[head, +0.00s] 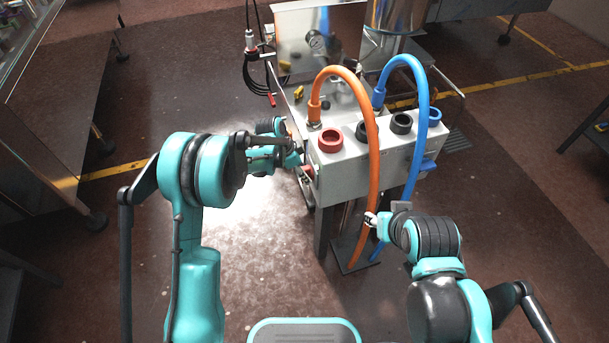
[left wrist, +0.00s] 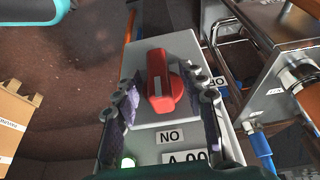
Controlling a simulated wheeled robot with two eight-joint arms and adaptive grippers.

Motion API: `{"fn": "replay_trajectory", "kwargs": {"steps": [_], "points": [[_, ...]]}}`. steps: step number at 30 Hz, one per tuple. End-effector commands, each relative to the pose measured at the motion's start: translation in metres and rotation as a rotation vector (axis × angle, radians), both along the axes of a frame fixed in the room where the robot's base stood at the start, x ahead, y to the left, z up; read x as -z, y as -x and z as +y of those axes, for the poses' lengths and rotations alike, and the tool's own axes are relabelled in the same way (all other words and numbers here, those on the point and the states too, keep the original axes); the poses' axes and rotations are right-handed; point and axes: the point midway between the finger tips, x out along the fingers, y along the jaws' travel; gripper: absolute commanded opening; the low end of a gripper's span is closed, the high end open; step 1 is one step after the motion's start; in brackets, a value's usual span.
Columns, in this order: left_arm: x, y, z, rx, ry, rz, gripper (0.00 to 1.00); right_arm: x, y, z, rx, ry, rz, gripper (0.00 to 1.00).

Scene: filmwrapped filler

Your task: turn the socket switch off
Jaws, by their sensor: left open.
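The socket box (head: 345,178) is a light grey housing on a stand, with round sockets along its top. Its switch is a red rotary knob (left wrist: 160,80) on a grey end face, seen in the left wrist view. The knob's raised grip runs roughly up and down in that picture. My left gripper (head: 298,156) is open at the left end of the box, its fingers either side of the knob. Contact with the knob is unclear. In the head view the gripper hides the knob. My right gripper (head: 373,218) is by the orange hose; its jaws are unclear.
An orange hose (head: 372,130) and a blue hose (head: 421,120) arch over the box front. Open floor lies to the left.

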Motion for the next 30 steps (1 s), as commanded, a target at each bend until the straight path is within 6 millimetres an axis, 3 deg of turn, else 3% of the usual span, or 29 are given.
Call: {"fn": "replay_trajectory", "kwargs": {"steps": [11,16,30], "points": [[0.0077,-0.0010,-0.0036,-0.001,0.000,-0.001,0.41,0.0027,-0.0001,0.0000,0.000,0.000,0.000,0.40],[0.0076,-0.0010,-0.0035,-0.001,0.000,-0.001,0.00,0.0027,-0.0001,0.0000,0.000,0.000,0.000,0.40],[0.0081,-0.0025,-0.0030,-0.002,0.023,0.071,0.00,0.0037,-0.0001,0.0000,0.000,0.000,0.000,0.40]]}}
